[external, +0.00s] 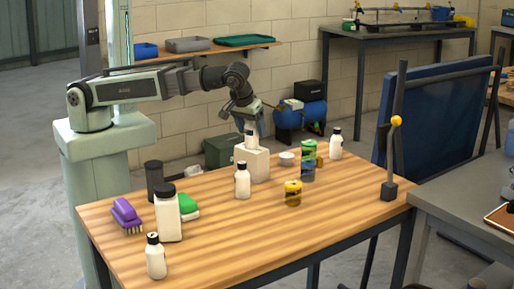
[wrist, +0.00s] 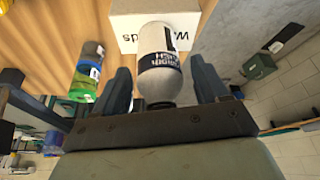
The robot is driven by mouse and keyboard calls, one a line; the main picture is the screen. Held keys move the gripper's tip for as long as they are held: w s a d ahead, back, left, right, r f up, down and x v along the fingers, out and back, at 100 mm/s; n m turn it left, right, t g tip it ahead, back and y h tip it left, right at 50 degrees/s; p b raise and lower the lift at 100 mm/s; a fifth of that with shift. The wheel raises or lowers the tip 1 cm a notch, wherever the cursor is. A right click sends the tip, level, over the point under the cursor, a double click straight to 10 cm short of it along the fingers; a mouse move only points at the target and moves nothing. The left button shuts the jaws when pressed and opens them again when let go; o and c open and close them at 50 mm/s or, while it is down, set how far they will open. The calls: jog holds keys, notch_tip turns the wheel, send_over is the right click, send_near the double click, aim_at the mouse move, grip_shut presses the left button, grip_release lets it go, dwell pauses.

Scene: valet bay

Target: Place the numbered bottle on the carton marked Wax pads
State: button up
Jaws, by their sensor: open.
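A white bottle (external: 251,141) with a dark label stands upright on top of the pale carton (external: 252,165) towards the back of the wooden table. In the wrist view the bottle (wrist: 155,62) is between my fingers, with gaps on both sides, and its label is only partly readable; I cannot make out a number. The carton (wrist: 126,34) behind it shows "W" and "ds", with the middle of its lettering hidden by the bottle. My gripper (external: 247,118) is open at the top of the bottle; its fingers also show in the wrist view (wrist: 160,78).
Similar white bottles stand in front of the carton (external: 243,182), at the front left (external: 156,258) and at the back right (external: 336,145). A large white bottle (external: 167,216) and purple brush (external: 126,214) are left.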

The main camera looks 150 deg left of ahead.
jog(key=v, duration=1.2)
jog(key=shift+w+d, duration=0.1)
